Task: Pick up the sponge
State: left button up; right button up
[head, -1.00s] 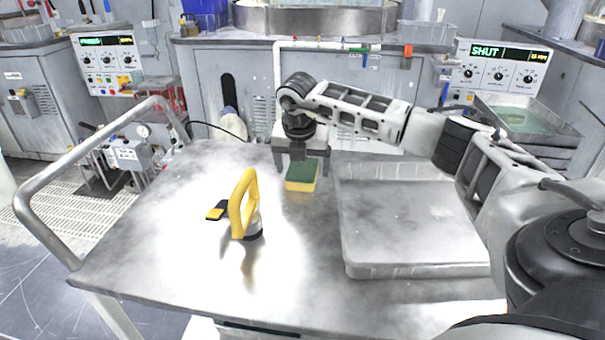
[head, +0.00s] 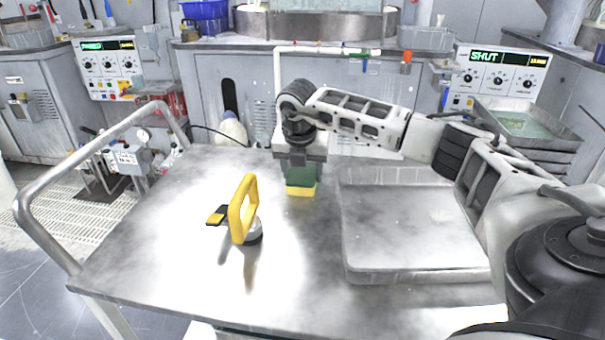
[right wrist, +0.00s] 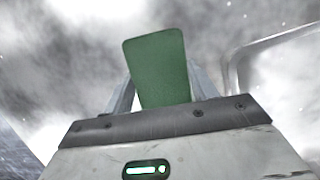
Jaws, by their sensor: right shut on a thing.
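The sponge (head: 301,184), green on top and yellow below, is at the far middle of the metal cart top (head: 185,235). In the right wrist view the sponge's green face (right wrist: 158,68) stands out between the two fingers of the gripper (right wrist: 160,95). The sponge's far part is hidden by the gripper. I cannot tell whether it still touches the cart top. My left gripper does not show.
A yellow-handled tool (head: 241,212) stands on the cart left of the sponge. A shallow metal tray (head: 352,235) lies to the right, under my right arm. A rail (head: 50,215) runs along the cart's left side. The cart's front left is clear.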

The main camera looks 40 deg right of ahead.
aim_at(305, 171)
jog(key=shift+r, duration=0.7)
jog(key=v, duration=0.3)
jog(key=shift+d, duration=0.3)
jog(key=s+r, duration=0.3)
jog(key=r, duration=0.1)
jog(key=shift+s+a+r, duration=0.1)
jog(key=shift+s+a, duration=0.15)
jog(key=shift+a, duration=0.05)
jog(key=s+a+r+b, duration=0.1)
jog(key=s+a+r, duration=0.1)
jog(key=s+r, duration=0.3)
jog(key=s, duration=0.4)
jog(key=shift+s, duration=0.4)
jog(key=o, duration=0.5)
jog(key=c, duration=0.4)
jog(key=shift+o, duration=0.2)
